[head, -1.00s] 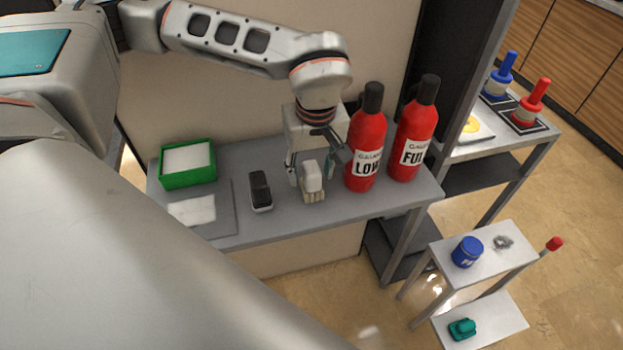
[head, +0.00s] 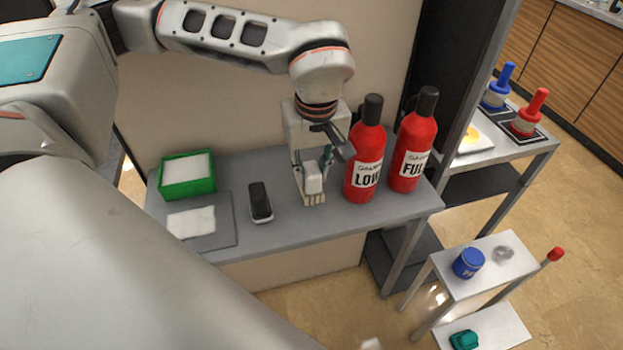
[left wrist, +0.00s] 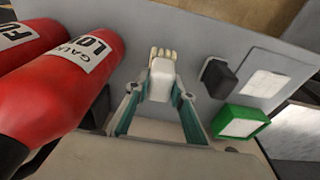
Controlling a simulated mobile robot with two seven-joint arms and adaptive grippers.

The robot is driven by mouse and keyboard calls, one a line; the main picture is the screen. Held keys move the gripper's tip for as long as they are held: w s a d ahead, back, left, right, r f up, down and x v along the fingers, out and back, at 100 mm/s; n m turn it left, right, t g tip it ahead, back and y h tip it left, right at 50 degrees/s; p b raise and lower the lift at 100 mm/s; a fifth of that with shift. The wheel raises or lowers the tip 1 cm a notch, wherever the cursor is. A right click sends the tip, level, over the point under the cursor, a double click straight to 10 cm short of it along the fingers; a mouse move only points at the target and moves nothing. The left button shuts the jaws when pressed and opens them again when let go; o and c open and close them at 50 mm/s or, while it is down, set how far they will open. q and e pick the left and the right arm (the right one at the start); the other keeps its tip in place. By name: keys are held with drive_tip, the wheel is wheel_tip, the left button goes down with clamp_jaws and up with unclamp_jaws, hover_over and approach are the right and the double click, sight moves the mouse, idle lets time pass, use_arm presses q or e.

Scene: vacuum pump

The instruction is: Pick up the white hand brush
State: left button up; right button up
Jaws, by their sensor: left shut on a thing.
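The white hand brush (head: 314,182) stands on the grey bench, bristles down toward the front edge. In the left wrist view the brush (left wrist: 161,75) sits between both fingers. My left gripper (head: 311,178) reaches down over it from above and is shut on its white body. The left gripper also shows in the left wrist view (left wrist: 161,92), a finger on each side of the brush. I cannot tell whether the bristles touch the bench top. My right gripper is not visible.
Two red bottles, LOW (head: 365,160) and FULL (head: 412,150), stand close right of the gripper. A black-and-grey object (head: 260,202) stands to the left. Beyond it are a green box (head: 188,190) and a grey mat (head: 225,235). The grey bench (head: 290,228) has a clear front strip.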

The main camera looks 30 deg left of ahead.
use_arm(q)
wheel_tip(320, 180, up, 17)
idle(0.4)
drive_tip(key=o, duration=0.6)
drive_tip(key=shift+c, duration=0.2)
drive_tip(key=c, duration=0.4)
